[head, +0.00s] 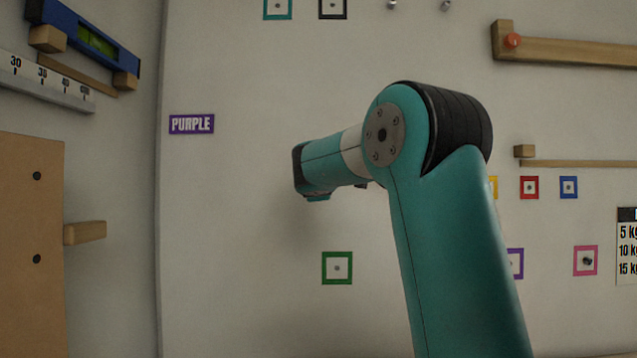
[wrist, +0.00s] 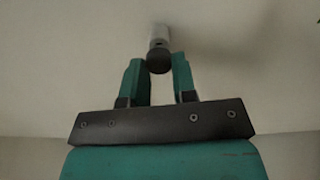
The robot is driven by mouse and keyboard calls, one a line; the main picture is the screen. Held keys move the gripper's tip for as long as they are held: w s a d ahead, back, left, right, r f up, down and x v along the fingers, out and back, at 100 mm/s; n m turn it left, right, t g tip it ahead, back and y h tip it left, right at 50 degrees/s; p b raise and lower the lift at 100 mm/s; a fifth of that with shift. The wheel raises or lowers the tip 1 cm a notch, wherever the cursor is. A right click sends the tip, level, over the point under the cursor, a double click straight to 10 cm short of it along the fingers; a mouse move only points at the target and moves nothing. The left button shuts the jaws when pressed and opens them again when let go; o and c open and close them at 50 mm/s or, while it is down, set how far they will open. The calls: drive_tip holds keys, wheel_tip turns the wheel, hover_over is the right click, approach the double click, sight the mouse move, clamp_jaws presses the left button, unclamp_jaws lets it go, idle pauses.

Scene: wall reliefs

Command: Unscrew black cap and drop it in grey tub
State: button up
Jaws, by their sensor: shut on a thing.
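The black cap (wrist: 159,61) is a dark round piece at the end of a pale grey stub (wrist: 160,35) on the wall, in the wrist view. My gripper (wrist: 157,68) has its two teal fingers at the left and right sides of the cap and is shut on it. The cap still appears in line with the stub; I cannot tell how far it is turned. In the head view my arm blocks the cap and the gripper's fingers. I see no grey tub in either view.
Framed coloured squares, such as a green one (head: 337,268) and a pink one (head: 585,261), sit on the wall. A purple label (head: 191,124) is to the left. Wooden rails (head: 570,50) stick out at the right, a wooden peg (head: 85,232) at the left.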

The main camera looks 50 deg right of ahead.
drive_tip(key=shift+a, duration=0.1)
drive_tip(key=shift+b+v, duration=0.95)
drive_tip(key=shift+v, duration=0.95)
drive_tip(key=shift+s+a, duration=0.1)
drive_tip(key=shift+s, duration=0.05)
drive_tip(key=shift+b+v, duration=0.4)
drive_tip(key=shift+v, duration=0.45)
